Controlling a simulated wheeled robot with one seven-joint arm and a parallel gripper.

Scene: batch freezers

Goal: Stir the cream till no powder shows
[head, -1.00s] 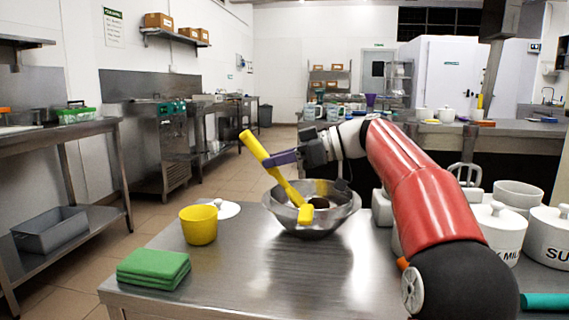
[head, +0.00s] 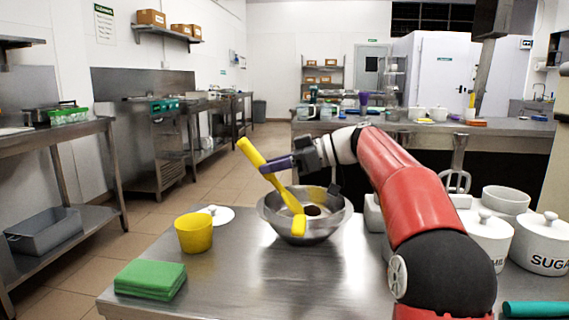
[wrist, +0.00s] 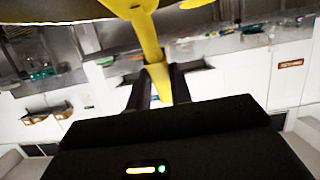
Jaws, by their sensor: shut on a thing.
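My gripper (head: 277,165) is shut on a yellow spatula-like tool (head: 253,155), which leans with its top to the left. The tool also shows between the fingers in the wrist view (wrist: 158,80). Its wide lower end (head: 299,226) overlaps the near rim of a steel mixing bowl (head: 330,226); I cannot tell whether it touches the bowl. A dark patch (head: 312,211) shows inside the bowl. The cream and any powder cannot be made out clearly.
A yellow cup (head: 194,235), a white lid (head: 220,216) and folded green cloths (head: 150,280) lie left of the bowl. White canisters, one a sugar canister (head: 541,245), and a white bowl (head: 506,199) stand right, beyond my arm. The steel table (head: 250,290) is clear in front.

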